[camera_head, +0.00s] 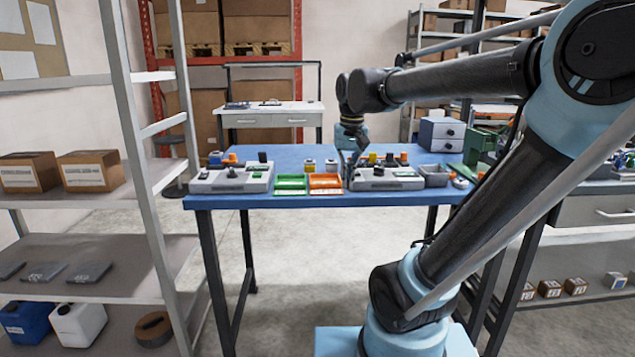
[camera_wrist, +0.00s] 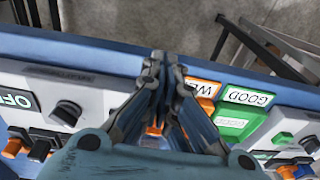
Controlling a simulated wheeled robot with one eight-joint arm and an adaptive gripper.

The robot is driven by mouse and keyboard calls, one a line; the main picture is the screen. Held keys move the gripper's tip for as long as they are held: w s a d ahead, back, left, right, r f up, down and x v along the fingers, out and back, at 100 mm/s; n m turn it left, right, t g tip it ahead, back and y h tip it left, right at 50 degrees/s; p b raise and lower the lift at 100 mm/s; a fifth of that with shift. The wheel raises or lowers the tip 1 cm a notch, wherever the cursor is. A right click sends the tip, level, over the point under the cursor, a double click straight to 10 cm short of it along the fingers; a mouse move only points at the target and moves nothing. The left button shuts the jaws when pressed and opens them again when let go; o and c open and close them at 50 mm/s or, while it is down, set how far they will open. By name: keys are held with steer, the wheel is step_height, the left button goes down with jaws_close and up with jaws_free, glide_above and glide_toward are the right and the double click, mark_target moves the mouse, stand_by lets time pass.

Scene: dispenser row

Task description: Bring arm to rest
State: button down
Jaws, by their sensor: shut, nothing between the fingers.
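My gripper (camera_head: 350,172) is over the blue table (camera_head: 300,155), at the left end of the right-hand grey dispenser station (camera_head: 388,180). In the wrist view, my gripper (camera_wrist: 160,62) has its two fingers together at the tips, with nothing held. My arm reaches in from the right side of the head view and bends down to the table. The fingertips are small and partly blurred into the station in the head view, so I cannot tell whether they touch it.
A green tray (camera_head: 291,184) and an orange tray (camera_head: 325,183) lie between the right station and the left grey station (camera_head: 232,179). The wrist view shows a "GOOD" label (camera_wrist: 248,97). A shelf rack (camera_head: 90,240) stands left. Floor before the table is clear.

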steer(key=s+d+f, duration=0.5)
steer(key=s+f, duration=0.1)
steer(key=f, duration=0.3)
steer(key=s+d+f+t, duration=0.1)
steer(key=s+d+f, duration=0.4)
steer(key=s+f, duration=0.2)
step_height(320, 180, down, 3)
steer(key=shift+s+d+r, duration=0.2)
steer(key=shift+s+d, duration=0.05)
steer(key=shift+d, duration=0.1)
steer(key=shift+w+f, duration=0.2)
steer(key=shift+w, duration=0.25)
